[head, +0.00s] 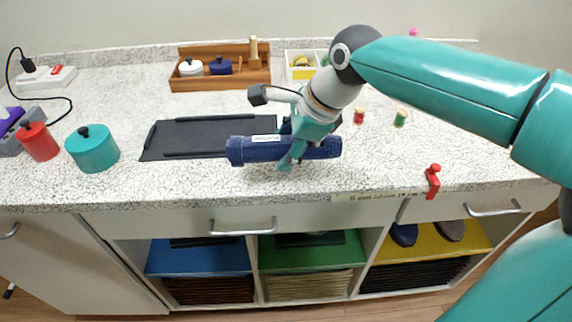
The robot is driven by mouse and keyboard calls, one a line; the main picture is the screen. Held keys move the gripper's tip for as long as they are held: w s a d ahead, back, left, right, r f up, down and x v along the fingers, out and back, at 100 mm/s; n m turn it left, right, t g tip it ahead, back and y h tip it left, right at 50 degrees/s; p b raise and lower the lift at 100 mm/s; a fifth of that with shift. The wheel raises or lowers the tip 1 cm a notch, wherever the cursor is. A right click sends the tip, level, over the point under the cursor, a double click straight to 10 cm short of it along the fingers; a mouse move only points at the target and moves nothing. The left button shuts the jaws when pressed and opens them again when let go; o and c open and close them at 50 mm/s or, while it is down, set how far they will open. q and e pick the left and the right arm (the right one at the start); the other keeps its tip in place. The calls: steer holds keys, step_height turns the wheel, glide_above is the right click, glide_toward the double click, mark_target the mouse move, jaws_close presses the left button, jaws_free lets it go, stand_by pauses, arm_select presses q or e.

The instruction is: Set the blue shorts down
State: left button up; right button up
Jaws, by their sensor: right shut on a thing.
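The blue shorts (252,150) show as a dark blue roll with a white label on top, lying crosswise in the middle of the head view. My right gripper (290,158) comes down from the upper right and is shut on the roll right of its middle. The fingers hide part of the roll. The roll overlaps the front right part of a black tray (190,134) in the picture. I cannot tell whether it touches the counter or is just above it. My left gripper is not in view.
On the speckled counter (190,185), a teal pot (92,150) and a red pot (38,142) stand at left. Red and green spools (400,117) and a red clamp (432,180) are at right. A wooden tray (222,82) stands behind. Blue, green and yellow shelves (205,260) lie below.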

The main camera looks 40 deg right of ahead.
steer(key=shift+f+b, duration=0.45)
steer(key=shift+f, duration=1.6)
steer(key=shift+f, duration=0.1)
steer(key=o, duration=1.4)
steer(key=shift+c, duration=0.2)
steer(key=shift+s+d+r, duration=0.1)
steer(key=shift+s+r, duration=0.1)
steer(key=shift+r, duration=0.35)
steer(key=p+v, duration=0.2)
steer(key=v, duration=0.9)
